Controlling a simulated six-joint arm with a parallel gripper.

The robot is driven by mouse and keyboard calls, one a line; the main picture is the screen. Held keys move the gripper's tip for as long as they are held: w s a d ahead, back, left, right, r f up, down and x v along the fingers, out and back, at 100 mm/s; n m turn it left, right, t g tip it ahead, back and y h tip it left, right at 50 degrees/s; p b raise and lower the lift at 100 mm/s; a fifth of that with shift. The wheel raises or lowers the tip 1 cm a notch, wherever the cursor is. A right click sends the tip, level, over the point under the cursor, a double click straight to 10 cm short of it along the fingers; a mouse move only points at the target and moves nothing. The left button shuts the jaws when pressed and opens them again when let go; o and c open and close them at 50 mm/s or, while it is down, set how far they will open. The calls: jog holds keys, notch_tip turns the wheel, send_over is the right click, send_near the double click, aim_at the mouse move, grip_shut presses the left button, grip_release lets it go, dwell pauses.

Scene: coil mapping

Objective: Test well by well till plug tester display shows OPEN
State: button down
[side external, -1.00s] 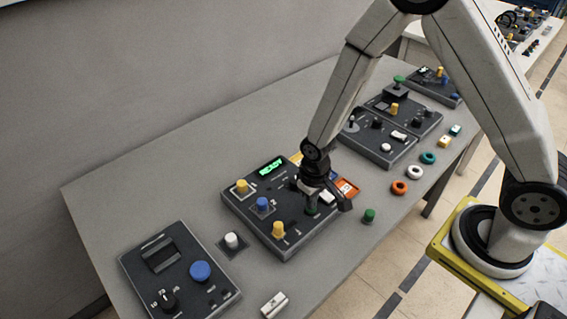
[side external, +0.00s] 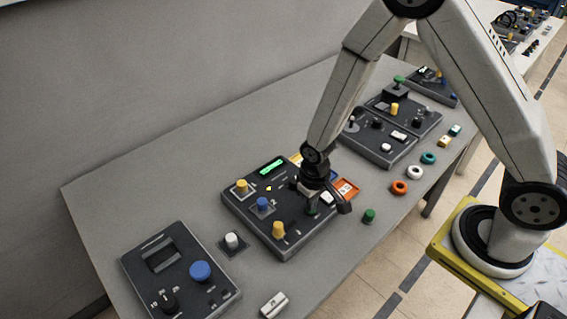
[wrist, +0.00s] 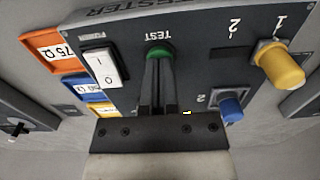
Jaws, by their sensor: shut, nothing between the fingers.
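The plug tester (side external: 297,240) is a dark box. Its display (side external: 271,167) is lit green, but its text is too blurred to read. A yellow plug (side external: 242,186), a blue plug (side external: 262,204) and another yellow plug (side external: 278,229) stand on the tester. The wrist view shows a yellow plug (wrist: 280,64) by label 1 and the blue plug (wrist: 231,108) by label 2. My gripper (wrist: 160,62) is shut and empty, its tips at the green TEST button (wrist: 158,51); I cannot tell if it is pressed.
A white rocker switch (wrist: 100,66) is beside the button. An orange 75 Ω tray (wrist: 50,53) and a blue tray (wrist: 78,88) line the tester's edge. Another box (side external: 210,291) lies left.

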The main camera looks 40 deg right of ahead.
jog(key=shift+r, duration=3.2)
jog(key=shift+d+r, duration=0.1)
jog(key=shift+r, duration=0.1)
jog(key=s+d+r+t, duration=0.2)
jog(key=s+d+r, duration=0.4)
jog(key=r, duration=0.3)
jog(key=shift+d+t, duration=0.3)
